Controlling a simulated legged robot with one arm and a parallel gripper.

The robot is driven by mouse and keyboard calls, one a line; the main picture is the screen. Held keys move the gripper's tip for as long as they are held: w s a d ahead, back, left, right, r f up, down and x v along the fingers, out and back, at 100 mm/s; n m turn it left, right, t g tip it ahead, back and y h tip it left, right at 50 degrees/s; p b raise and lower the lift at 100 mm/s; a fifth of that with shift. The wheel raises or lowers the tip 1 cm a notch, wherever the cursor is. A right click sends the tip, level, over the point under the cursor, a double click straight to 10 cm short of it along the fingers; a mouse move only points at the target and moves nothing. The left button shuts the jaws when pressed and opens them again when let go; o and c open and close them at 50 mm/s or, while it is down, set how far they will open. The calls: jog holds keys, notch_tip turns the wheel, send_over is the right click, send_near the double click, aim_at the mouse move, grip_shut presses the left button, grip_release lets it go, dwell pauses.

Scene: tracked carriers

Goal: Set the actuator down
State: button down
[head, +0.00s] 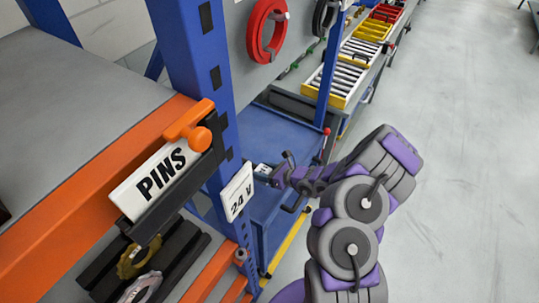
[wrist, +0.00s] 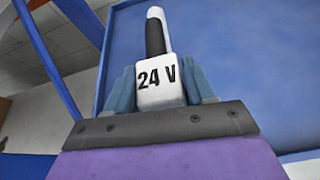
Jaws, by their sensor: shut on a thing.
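My gripper (wrist: 161,92) is shut on the actuator (wrist: 159,97), a white block marked "24 V" with a black and white rod standing out of its far end. Its blue-grey fingers press on both sides of the block. In the head view my gripper (head: 274,173) is small, just right of the blue post, with a bit of the white actuator (head: 262,169) at its tip. It is in front of a blue cart or bench surface (head: 272,133). I cannot tell whether the actuator touches anything below.
A blue post (head: 207,70) and a white "24 V" sign (head: 237,191) stand close left of my gripper. An orange-edged shelf with a "PINS" label (head: 160,182) is at the left. Roller trays (head: 336,80) run along the back. Open floor (head: 460,170) lies right.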

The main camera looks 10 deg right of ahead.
jog(key=w+d, duration=0.1)
jog(key=w, duration=0.2)
jog(key=w+d, duration=0.2)
jog(key=w+d+f+b, duration=0.1)
jog(key=w+d, duration=0.1)
jog(key=w, duration=0.1)
jog(key=shift+w+d, duration=0.1)
jog(key=shift+w, duration=0.25)
jog(key=shift+w+d+r, duration=0.1)
jog(key=shift+w+d, duration=0.2)
jog(key=shift+w, duration=0.5)
jog(key=shift+w+f, duration=0.15)
jog(key=shift+f, duration=0.05)
notch_tip(320, 180, down, 3)
jog(key=shift+d+f+b, duration=0.1)
jog(key=shift+f+b, duration=0.05)
jog(key=shift+b, duration=0.4)
jog(key=shift+c, duration=2)
grip_release()
jog(key=p+v, duration=0.2)
jog(key=v, duration=1)
